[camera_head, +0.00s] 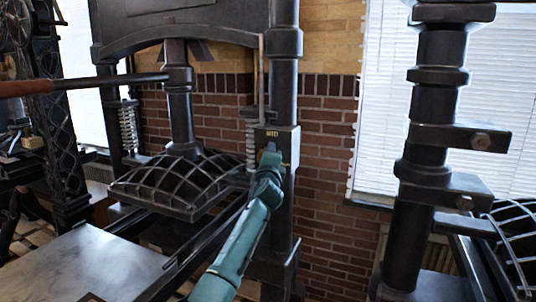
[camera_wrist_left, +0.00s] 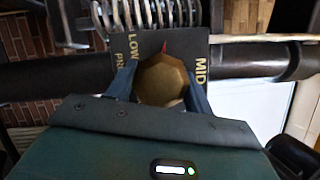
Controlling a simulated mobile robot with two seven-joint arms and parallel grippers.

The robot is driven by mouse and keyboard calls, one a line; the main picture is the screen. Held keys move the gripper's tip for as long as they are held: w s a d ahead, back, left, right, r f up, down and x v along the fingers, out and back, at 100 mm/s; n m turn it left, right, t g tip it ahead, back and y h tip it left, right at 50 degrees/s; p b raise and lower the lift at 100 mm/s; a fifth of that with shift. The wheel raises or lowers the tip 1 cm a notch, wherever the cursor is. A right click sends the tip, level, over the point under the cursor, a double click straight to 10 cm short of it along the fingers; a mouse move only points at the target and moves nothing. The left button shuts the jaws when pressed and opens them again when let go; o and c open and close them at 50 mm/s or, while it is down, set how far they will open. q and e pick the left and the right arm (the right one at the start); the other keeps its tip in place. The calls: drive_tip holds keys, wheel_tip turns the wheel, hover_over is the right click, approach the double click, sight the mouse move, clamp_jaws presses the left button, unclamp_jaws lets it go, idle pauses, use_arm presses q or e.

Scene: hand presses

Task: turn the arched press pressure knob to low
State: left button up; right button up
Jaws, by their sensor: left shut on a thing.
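The arched press (camera_head: 285,85) is a black iron press with a curved, ribbed platen (camera_head: 185,180) in the head view. A dark box (camera_head: 288,140) with yellow lettering is mounted on its right post. In the left wrist view its panel (camera_wrist_left: 150,42) reads LOW on the left and MID on the right. The faceted brass pressure knob (camera_wrist_left: 163,78) has a red mark behind its top edge, between the two words. My left gripper (camera_head: 269,157) is at the box, and its fingers (camera_wrist_left: 162,90) are shut on the knob's sides. The gripper mostly hides the knob in the head view.
A long dark lever (camera_head: 110,80) with a wooden handle juts left from the press. A pale slab (camera_head: 90,265) lies at lower left. Another black press (camera_head: 435,100) stands at right, with brackets jutting right. A brick wall (camera_head: 325,150) is behind.

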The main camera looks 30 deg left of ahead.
use_arm(q)
drive_tip(key=n+g, duration=0.1)
drive_tip(key=n, duration=0.3)
drive_tip(key=shift+g+h+p, duration=0.3)
drive_tip(key=shift+g+p, duration=0.05)
drive_tip(key=shift+g, duration=0.05)
drive_tip(key=shift+r+n+g+h, duration=0.1)
drive_tip(key=shift+n+g+h, duration=0.5)
drive_tip(key=shift+n, duration=1.5)
drive_tip(key=o, duration=1)
drive_tip(key=shift+c, duration=0.2)
drive_tip(key=b+v, duration=0.2)
drive_tip(key=v, duration=1.1)
drive_tip(key=shift+b, duration=0.3)
drive_tip(key=shift+s+a, duration=0.1)
